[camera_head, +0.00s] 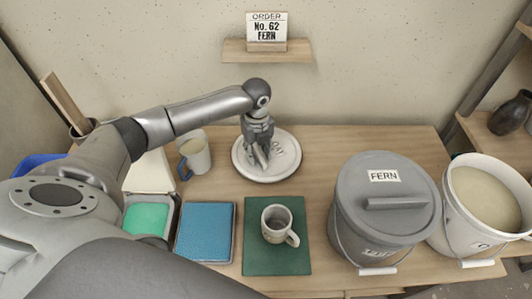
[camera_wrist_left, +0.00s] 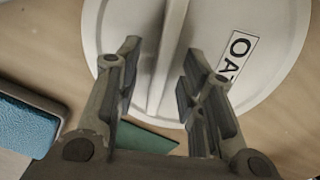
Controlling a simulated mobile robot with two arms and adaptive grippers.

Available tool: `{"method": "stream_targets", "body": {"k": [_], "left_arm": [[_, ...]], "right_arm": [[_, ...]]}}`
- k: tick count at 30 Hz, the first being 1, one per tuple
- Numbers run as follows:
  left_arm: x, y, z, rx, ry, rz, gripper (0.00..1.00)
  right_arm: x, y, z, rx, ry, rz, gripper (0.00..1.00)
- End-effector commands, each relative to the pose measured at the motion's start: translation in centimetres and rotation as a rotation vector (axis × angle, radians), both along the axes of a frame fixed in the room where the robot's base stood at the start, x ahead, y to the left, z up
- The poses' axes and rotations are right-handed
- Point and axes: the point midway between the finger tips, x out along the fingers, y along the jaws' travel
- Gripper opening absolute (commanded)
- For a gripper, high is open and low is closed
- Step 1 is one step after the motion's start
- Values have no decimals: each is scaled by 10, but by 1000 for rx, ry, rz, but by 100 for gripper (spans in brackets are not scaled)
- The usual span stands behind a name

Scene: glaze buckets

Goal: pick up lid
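A round pale lid (camera_head: 243,160) with a label that seems to read "OAT" lies flat at the back middle of the wooden table. My left gripper (camera_head: 261,163) points down over it. In the left wrist view the lid (camera_wrist_left: 275,25) fills the upper part, and its raised bar handle (camera_wrist_left: 168,55) runs between the two spread fingers (camera_wrist_left: 160,85). The fingers are open, with a gap on each side of the handle. I cannot tell how far the fingertips are above the lid. My right gripper is not in view.
A grey bucket (camera_head: 375,225) with a lid marked "FERN" (camera_head: 392,172) stands at right, beside an open pale bucket (camera_head: 460,225) of cream glaze (camera_head: 490,196). A mug (camera_head: 276,222) stands on a green mat (camera_head: 260,263). Another mug (camera_head: 197,155) stands left of the lid.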

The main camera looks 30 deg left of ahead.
Motion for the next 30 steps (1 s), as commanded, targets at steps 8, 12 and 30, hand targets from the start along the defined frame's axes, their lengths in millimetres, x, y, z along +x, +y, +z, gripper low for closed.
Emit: {"method": "stream_targets", "body": {"k": [8, 12, 30], "left_arm": [[0, 0, -1, 0, 1, 0, 37], [0, 0, -3, 0, 1, 0, 37], [0, 0, -5, 0, 0, 0, 7]], "right_arm": [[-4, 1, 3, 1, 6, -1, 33], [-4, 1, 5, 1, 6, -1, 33], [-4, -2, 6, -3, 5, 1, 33]]}}
